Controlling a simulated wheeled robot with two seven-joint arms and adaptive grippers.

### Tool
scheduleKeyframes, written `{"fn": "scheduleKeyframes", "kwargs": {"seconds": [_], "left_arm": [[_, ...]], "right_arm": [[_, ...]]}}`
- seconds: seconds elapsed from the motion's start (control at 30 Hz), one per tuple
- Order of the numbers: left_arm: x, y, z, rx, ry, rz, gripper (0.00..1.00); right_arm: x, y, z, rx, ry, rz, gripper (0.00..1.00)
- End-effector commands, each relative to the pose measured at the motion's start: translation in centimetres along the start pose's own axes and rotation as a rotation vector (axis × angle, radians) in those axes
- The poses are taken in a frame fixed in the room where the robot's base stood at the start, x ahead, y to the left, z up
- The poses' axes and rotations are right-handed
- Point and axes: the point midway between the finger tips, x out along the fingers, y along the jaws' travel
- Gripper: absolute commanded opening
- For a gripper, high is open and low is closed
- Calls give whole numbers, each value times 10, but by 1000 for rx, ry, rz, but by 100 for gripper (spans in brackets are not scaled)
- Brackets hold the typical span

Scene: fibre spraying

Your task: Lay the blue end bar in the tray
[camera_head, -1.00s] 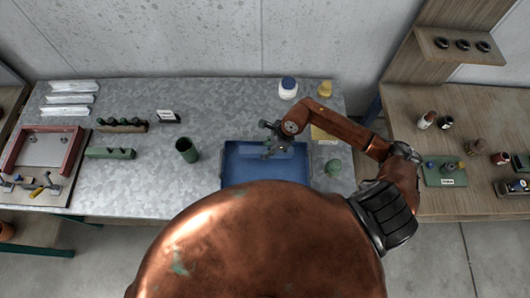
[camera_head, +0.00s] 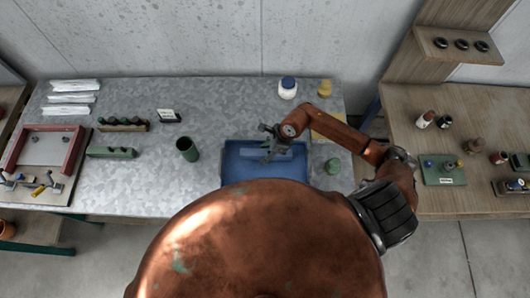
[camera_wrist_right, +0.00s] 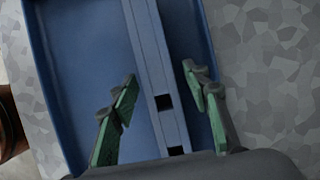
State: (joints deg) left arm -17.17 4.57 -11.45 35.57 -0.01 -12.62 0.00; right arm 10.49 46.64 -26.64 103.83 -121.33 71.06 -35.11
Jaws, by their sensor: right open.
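The blue tray (camera_head: 235,172) lies near the front of the grey table, its near part hidden by my body. It also shows in the right wrist view (camera_wrist_right: 80,55). The blue end bar (camera_wrist_right: 153,65) lies lengthwise inside the tray in that view, with square holes at its near end. My right gripper (camera_wrist_right: 160,98) is open, its green-padded fingers apart on either side of the bar, with gaps visible. In the head view my right gripper (camera_head: 268,150) is over the tray. My left gripper is not in view.
A green cup (camera_head: 188,149) stands left of the tray. A red-sided frame (camera_head: 70,157) sits far left.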

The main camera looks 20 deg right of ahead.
Motion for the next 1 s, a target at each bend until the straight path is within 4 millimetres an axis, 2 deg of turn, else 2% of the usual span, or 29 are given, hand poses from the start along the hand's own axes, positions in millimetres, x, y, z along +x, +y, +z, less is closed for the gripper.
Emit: {"fn": "scheduleKeyframes", "kwargs": {"seconds": [0.17,0.27,0.7,0.83,1.0], "left_arm": [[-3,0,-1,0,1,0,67],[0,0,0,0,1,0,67],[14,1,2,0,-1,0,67],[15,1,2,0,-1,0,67],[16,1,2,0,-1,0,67]], "right_arm": [[-3,0,2,0,-1,0,43],[-13,-2,0,-2,0,-4,43],[-99,0,0,-2,2,-2,43],[-114,0,0,0,0,-2,43],[-122,0,1,0,0,0,43]]}}
